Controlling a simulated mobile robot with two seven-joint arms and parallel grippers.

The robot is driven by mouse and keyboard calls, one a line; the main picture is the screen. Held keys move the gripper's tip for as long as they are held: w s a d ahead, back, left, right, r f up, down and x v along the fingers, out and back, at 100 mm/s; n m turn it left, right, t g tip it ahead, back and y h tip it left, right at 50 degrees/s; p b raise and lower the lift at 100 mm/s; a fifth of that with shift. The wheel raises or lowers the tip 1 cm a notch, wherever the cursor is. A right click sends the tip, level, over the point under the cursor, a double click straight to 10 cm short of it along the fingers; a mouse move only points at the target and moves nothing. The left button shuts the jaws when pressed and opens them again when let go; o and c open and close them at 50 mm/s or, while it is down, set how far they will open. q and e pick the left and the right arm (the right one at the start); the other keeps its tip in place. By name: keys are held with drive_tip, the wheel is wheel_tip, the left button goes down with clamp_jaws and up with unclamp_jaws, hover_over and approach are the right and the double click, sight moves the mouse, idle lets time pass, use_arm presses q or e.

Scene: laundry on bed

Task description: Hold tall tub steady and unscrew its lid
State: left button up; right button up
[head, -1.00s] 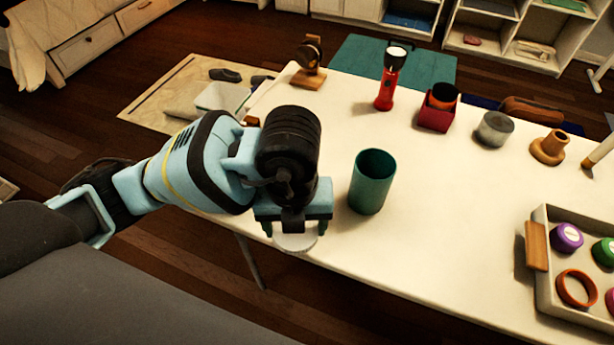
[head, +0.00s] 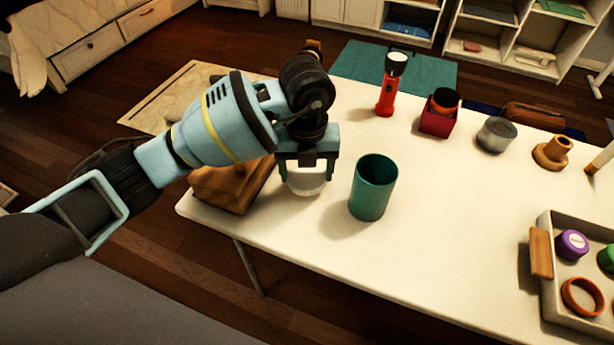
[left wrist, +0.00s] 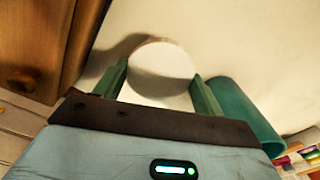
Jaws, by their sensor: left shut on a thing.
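A white, round-topped thing (head: 307,180) with a short rounded side is between the fingers of my left gripper (head: 306,172). In the left wrist view the pale thing (left wrist: 161,65) shows its flat round top, with one green finger on each side of it. My left gripper (left wrist: 163,88) is shut on it, left of the teal cup. I cannot tell whether this is the tall tub or its lid, nor whether it touches the table. My right gripper is in neither view.
An open teal cup (head: 373,188) stands close to the right of my left gripper. A wooden box (head: 232,186) is at the table's left edge. A red flashlight (head: 391,84), red box (head: 439,113) and grey tin (head: 496,134) stand farther back. A tray (head: 543,285) is at right.

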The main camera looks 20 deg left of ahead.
sight(307, 172)
use_arm(q)
drive_tip(key=shift+w, duration=0.35)
drive_tip(key=shift+f, duration=1.8)
drive_tip(key=o, duration=1.1)
drive_tip(key=shift+a+f, duration=0.1)
drive_tip(key=shift+f, duration=0.05)
wheel_tip(307, 172, up, 11)
drive_tip(key=shift+r+p, duration=0.1)
drive_tip(key=shift+p, duration=0.35)
drive_tip(key=shift+r, duration=0.55)
